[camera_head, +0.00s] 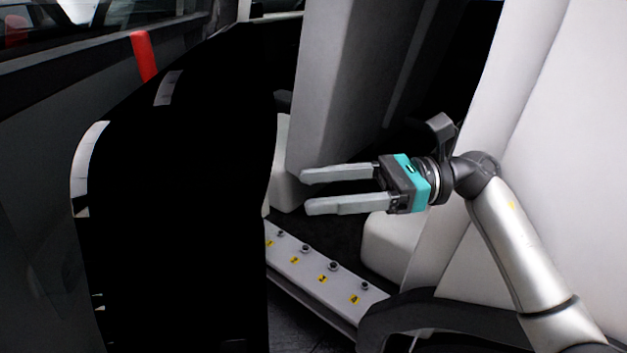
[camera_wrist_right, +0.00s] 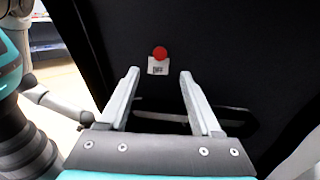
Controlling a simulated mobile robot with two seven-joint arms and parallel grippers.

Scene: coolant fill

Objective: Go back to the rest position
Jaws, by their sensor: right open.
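My right gripper (camera_head: 306,191) reaches in from the right in the head view. Its two grey fingers are apart, point left and have nothing between them. The wrist view also shows the open right gripper (camera_wrist_right: 159,73), with its fingers in front of a dark panel (camera_wrist_right: 225,45). A red round button (camera_wrist_right: 159,53) on a small white label shows on that panel, just beyond the fingertips. My left gripper does not show in the head view.
A large black door-like panel (camera_head: 180,190) fills the left of the head view. A pale sill strip (camera_head: 315,275) with dark knobs and yellow labels runs below the gripper. Pale upright panels (camera_head: 340,80) stand behind it. A red post (camera_head: 144,56) is at the upper left.

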